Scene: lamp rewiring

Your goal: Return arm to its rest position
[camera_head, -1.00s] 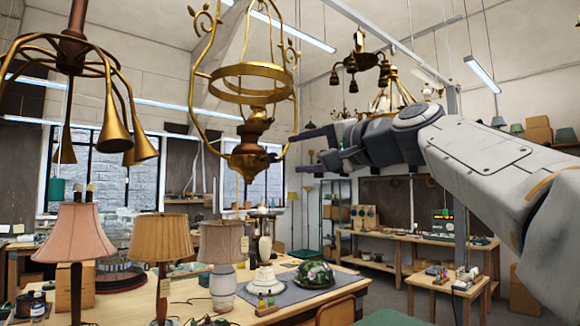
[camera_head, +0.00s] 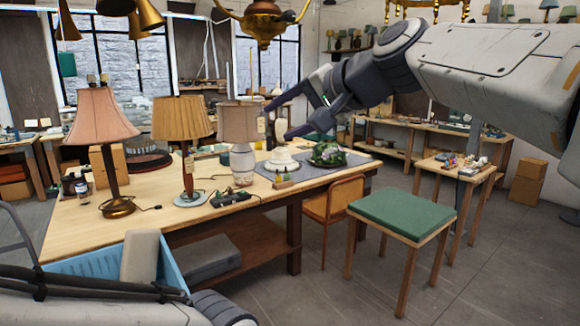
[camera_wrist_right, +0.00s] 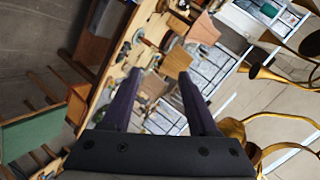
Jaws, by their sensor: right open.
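My right arm comes in from the upper right of the head view. Its open, empty gripper (camera_head: 283,118) has dark purple fingers and appears in front of the far table area, near the cream lampshade (camera_head: 240,122) in the picture. The gap in depth cannot be told. In the right wrist view the two fingers (camera_wrist_right: 160,82) are spread with nothing between them. Part of my left arm (camera_head: 100,306) lies along the bottom left of the head view; its gripper is out of view.
A wooden workbench (camera_head: 150,222) carries several table lamps and a green stained-glass shade (camera_head: 327,155). A green-topped stool (camera_head: 403,215) and a chair (camera_head: 336,197) stand beside it. A blue crate (camera_head: 90,263) is at lower left. Brass chandeliers (camera_head: 263,20) hang above.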

